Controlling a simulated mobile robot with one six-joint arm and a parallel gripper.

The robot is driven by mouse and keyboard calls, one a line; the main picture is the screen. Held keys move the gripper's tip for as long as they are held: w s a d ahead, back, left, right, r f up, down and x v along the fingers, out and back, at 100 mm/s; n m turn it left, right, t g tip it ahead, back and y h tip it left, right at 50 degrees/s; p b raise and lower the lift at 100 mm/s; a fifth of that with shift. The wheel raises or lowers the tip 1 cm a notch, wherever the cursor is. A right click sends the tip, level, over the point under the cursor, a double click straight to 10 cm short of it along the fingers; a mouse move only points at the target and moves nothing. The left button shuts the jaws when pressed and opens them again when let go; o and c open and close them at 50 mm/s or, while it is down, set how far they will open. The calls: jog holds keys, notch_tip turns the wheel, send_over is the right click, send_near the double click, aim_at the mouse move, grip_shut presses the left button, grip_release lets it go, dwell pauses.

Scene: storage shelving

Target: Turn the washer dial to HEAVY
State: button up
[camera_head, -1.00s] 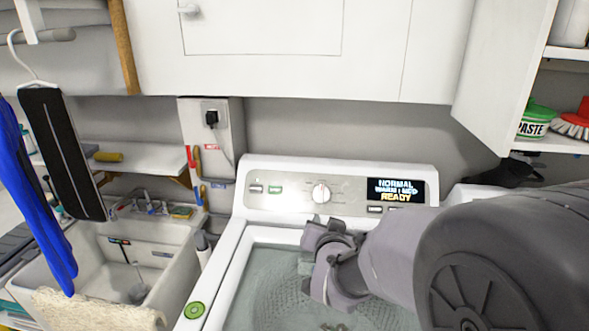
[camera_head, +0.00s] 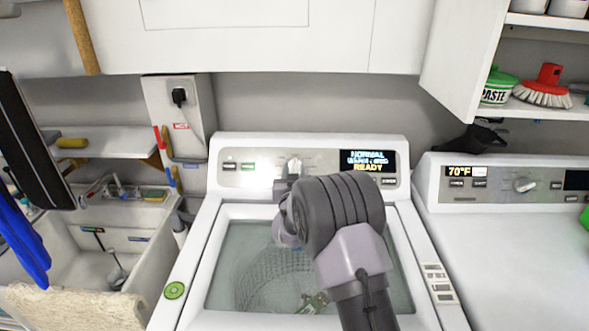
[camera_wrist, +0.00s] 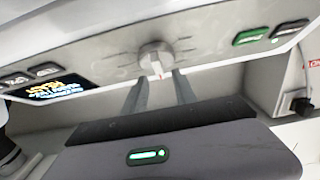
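The washer (camera_head: 205,230) stands in the middle with its lid open, showing the tub. Its dial (camera_head: 294,164) is on the back control panel; its lower part is hidden behind my gripper in the head view. The display (camera_head: 367,162) reads NORMAL and READY. In the wrist view the dial (camera_wrist: 155,58) is a round grey knob with a pale pointer. My gripper (camera_wrist: 161,77) is open, with its two fingers apart and reaching toward the dial. The tips are close to the knob's edge; I cannot tell whether they touch it.
A second machine (camera_head: 520,235) reading 70°F stands to the right. A sink (camera_head: 130,265) is at the left, with an outlet box (camera_head: 178,115) on the wall. White cabinets (camera_head: 270,45) hang above. A paste tub (camera_head: 498,87) and red brush (camera_head: 545,88) sit on the right shelf.

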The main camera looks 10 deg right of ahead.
jog(key=shift+w+d, duration=0.2)
jog(key=shift+w, duration=0.75)
grip_shut()
jog(key=shift+m+b, duration=0.3)
jog(key=shift+b, duration=0.1)
